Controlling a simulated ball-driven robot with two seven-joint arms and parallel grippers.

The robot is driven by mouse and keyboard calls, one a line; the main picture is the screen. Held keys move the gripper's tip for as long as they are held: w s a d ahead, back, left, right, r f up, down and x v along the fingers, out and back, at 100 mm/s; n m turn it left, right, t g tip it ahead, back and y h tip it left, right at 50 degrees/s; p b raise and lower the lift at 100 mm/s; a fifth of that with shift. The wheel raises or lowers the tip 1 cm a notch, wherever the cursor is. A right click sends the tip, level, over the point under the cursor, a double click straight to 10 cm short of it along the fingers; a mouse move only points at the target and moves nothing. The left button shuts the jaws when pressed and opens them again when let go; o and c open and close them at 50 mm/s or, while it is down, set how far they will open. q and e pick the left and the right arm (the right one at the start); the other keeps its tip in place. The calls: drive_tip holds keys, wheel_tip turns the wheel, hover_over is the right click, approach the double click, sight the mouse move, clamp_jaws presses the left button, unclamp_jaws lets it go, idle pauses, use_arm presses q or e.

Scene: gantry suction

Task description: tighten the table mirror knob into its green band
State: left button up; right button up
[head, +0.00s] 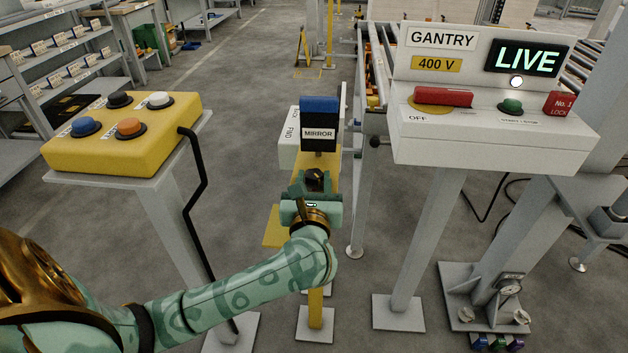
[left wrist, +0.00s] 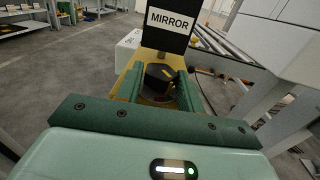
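The table mirror knob is a dark knob (head: 316,175) with a yellow mark, on a yellow stand below a black panel with a MIRROR label (head: 318,133). In the left wrist view the knob (left wrist: 160,78) lies between my two green fingers, with a narrow gap seeming to show beside it. My left gripper (head: 316,186) reaches the knob from the front; its fingers (left wrist: 160,88) are apart, one on each side. I cannot make out a green band or a pointer against it. My right gripper is not in view.
A yellow button box (head: 125,150) on a post stands left, with a black bent rod (head: 195,190) beside it. A GANTRY panel (head: 490,140) reading LIVE stands right, with a red switch and green button. A roller conveyor (head: 372,65) runs behind. Grey floor lies between.

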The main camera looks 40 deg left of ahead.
use_arm(q)
drive_tip(key=o, duration=0.3)
drive_tip(key=p+v, duration=0.3)
drive_tip(key=v, duration=1.3)
drive_tip(key=shift+s, duration=0.2)
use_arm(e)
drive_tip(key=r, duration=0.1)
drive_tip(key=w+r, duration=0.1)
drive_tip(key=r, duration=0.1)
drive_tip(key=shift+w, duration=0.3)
use_arm(q)
drive_tip(key=shift+d, duration=0.1)
